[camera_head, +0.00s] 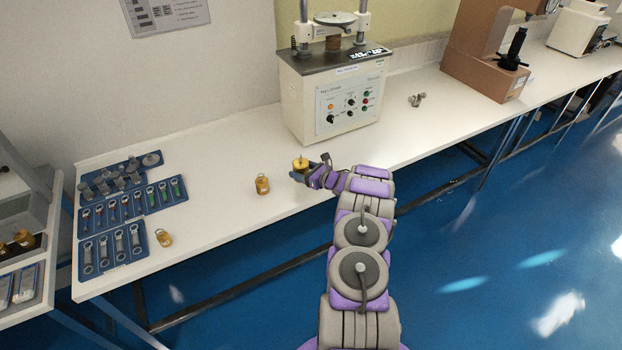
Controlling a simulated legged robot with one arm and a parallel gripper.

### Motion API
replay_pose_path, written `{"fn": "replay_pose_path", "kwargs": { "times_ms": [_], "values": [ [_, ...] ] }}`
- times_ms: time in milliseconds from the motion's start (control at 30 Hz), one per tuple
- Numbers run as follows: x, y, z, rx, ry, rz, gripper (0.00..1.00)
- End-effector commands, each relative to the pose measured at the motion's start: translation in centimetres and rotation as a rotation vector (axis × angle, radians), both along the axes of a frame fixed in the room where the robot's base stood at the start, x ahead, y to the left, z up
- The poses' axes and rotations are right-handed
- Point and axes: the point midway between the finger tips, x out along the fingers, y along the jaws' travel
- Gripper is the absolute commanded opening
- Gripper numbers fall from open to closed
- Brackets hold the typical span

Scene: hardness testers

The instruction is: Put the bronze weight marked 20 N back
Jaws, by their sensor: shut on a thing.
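My gripper (308,175) reaches over the front edge of the white bench (225,150) from the right. It is shut on a bronze weight (300,163). The picture does not clearly show whether that weight touches the bench. A second bronze weight (262,185) stands on the bench just left of my gripper. A third bronze weight (164,238) sits near the front edge, right of the blue trays. All three look small and golden. Their markings are too small to read, so I cannot tell which one is marked 20 N.
Blue trays (117,262) with metal specimens lie at the bench's left end. A tester with a control panel (345,105) stands behind my gripper. More bronze pieces (24,238) sit on a separate stand at far left. The bench between trays and tester is mostly clear.

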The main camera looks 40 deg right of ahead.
Motion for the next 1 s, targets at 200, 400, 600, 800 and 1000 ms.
{"fn": "replay_pose_path", "kwargs": {
  "times_ms": [200, 400, 600, 800, 1000],
  "values": [
    [3.2, -0.1, 0.3, -0.007, -0.01, 0.002, 0.0],
    [4.4, -0.1, 0.1, -0.003, -0.008, -0.001, 0.0],
    [4.9, -0.1, 0.1, -0.004, -0.009, 0.0, 0.0],
    [5.2, 0.0, -1.6, -0.002, -0.009, 0.001, 0.0],
    [5.1, -0.1, -3.4, -0.002, -0.008, 0.0, 0.0]
  ]
}}
